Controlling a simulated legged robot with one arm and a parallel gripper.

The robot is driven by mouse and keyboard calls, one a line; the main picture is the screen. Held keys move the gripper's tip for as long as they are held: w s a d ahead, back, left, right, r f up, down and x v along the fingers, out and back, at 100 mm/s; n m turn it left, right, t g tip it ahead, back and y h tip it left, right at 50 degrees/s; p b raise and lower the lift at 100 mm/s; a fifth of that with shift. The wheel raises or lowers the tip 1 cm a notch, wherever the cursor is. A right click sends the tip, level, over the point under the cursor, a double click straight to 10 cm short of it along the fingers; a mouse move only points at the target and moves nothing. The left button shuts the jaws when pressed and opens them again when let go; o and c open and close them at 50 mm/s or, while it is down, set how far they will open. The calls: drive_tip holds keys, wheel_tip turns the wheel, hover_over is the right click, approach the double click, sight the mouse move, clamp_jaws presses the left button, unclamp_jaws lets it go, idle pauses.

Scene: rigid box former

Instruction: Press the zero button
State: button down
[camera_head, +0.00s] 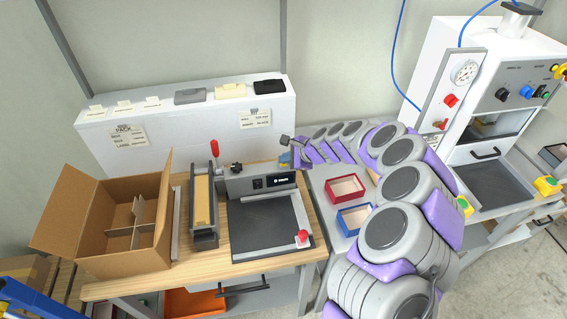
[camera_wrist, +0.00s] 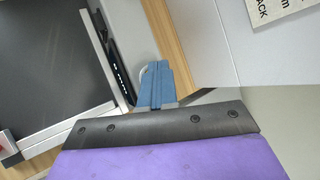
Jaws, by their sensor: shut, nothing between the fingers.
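A grey measuring device (camera_head: 258,182) stands on the wooden bench, with a small lit display (camera_head: 281,180) and a dark button area (camera_head: 258,184) to its left. Which button is the zero button is too small to tell. My gripper (camera_head: 285,158) is just behind and above the right end of the device's front panel, apart from the buttons. In the wrist view my gripper's blue fingers (camera_wrist: 154,84) are shut and empty. They are beside the dark panel strip (camera_wrist: 117,68), which is seen edge-on, so its button faces are hidden.
A dark plate (camera_head: 262,228) with a red knob (camera_head: 303,237) lies in front of the panel. A red-handled lever (camera_head: 214,150) and an open cardboard box (camera_head: 115,220) are to the left. A white ledge (camera_head: 190,120) is behind; red and blue trays (camera_head: 345,188) are right.

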sight(285, 165)
drive_tip(key=shift+r, duration=0.1)
drive_tip(key=shift+r+p, duration=0.7)
drive_tip(key=shift+r, duration=0.05)
drive_tip(key=shift+r+p, duration=2.05)
drive_tip(key=shift+r, duration=0.5)
